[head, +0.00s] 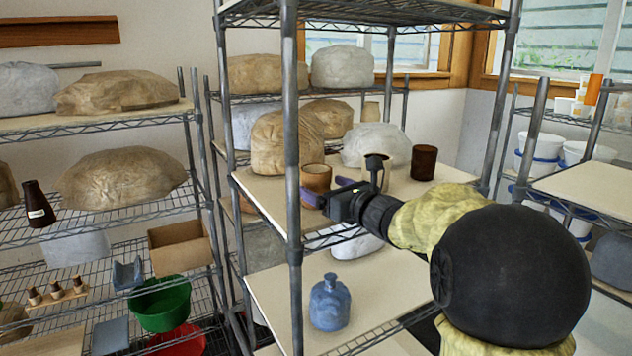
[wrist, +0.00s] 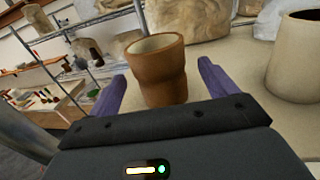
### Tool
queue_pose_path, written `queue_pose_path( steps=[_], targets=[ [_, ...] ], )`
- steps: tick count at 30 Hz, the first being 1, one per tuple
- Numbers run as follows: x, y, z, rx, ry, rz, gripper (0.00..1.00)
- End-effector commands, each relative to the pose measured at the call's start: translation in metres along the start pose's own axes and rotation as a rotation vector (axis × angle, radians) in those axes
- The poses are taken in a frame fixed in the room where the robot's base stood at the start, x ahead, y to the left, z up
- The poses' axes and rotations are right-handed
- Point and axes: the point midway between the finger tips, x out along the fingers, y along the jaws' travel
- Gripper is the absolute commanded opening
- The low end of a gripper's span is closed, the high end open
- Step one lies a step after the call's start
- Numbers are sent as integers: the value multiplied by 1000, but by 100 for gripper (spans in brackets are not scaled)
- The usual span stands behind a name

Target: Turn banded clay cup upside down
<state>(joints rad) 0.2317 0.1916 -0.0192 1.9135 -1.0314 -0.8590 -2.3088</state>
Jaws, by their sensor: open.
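A brown clay cup (head: 316,178) with a paler inside stands upright, mouth up, on the middle rack's board in the head view. It also shows in the wrist view (wrist: 160,78), with a raised upper part above a narrower waist. My gripper (head: 323,188) is open, with its purple fingers (wrist: 162,90) on either side of the cup. A gap shows between each finger and the cup in the wrist view. The cup's base is partly hidden behind my gripper's body.
A cream vessel with a dark inside (wrist: 297,62) stands to the right of the cup. A dark brown cup (head: 424,163) is farther right. A wrapped tan lump (head: 284,143) sits behind the cup.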

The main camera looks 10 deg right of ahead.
Motion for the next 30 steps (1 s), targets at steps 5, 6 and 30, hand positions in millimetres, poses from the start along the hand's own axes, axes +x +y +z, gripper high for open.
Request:
queue_pose_path(
  steps=[5, 6, 30],
  targets=[
    [19, 1, 2, 2, 0, 2, 84],
    [20, 1, 1, 1, 0, 1, 84],
    [20, 0, 0, 1, 0, 1, 30]
  ],
)
